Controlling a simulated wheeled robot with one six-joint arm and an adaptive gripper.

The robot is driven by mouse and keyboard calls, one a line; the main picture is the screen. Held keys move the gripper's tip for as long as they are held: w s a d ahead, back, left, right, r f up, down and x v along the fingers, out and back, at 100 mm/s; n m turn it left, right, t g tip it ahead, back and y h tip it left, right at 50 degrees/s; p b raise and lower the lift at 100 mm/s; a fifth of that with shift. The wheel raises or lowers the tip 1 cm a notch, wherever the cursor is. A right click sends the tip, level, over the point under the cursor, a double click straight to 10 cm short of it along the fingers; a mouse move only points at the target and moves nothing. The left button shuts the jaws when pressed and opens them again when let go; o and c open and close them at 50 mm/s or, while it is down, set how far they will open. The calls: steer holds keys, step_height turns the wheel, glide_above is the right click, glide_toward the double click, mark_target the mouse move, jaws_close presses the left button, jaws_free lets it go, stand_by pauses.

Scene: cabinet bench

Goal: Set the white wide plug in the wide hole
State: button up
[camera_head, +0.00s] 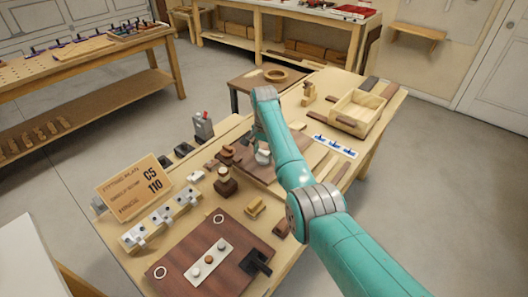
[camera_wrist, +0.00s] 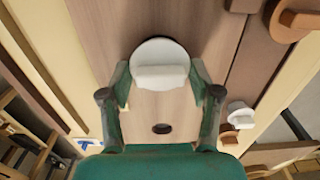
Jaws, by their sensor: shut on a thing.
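The white wide plug (camera_wrist: 160,65) shows in the wrist view as a white disc with a raised bar grip. My gripper (camera_wrist: 160,78) is shut on it, one green finger on each side. The plug is over a brown wooden board (camera_wrist: 130,20). I cannot tell whether its underside touches the board or is in a hole. A small dark round opening (camera_wrist: 162,128) shows nearer my palm. In the head view my gripper is mostly hidden by my arm, with a white part (camera_head: 262,157) showing above the brown board (camera_head: 282,170). The wide hole is not clearly visible.
Another white piece (camera_wrist: 240,115) lies right of my gripper in the wrist view. In the head view, a sign (camera_head: 135,188), a dark board with knobs (camera_head: 180,255), a small dark block (camera_head: 226,186) and an open wooden box (camera_head: 358,108) crowd the bench.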

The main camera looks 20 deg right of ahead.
steer(key=shift+f, duration=0.4)
stand_by(0.3)
steer(key=o, duration=0.9)
steer(key=shift+o, duration=0.2)
steer(key=shift+o, duration=0.8)
steer(key=shift+r, duration=3.75)
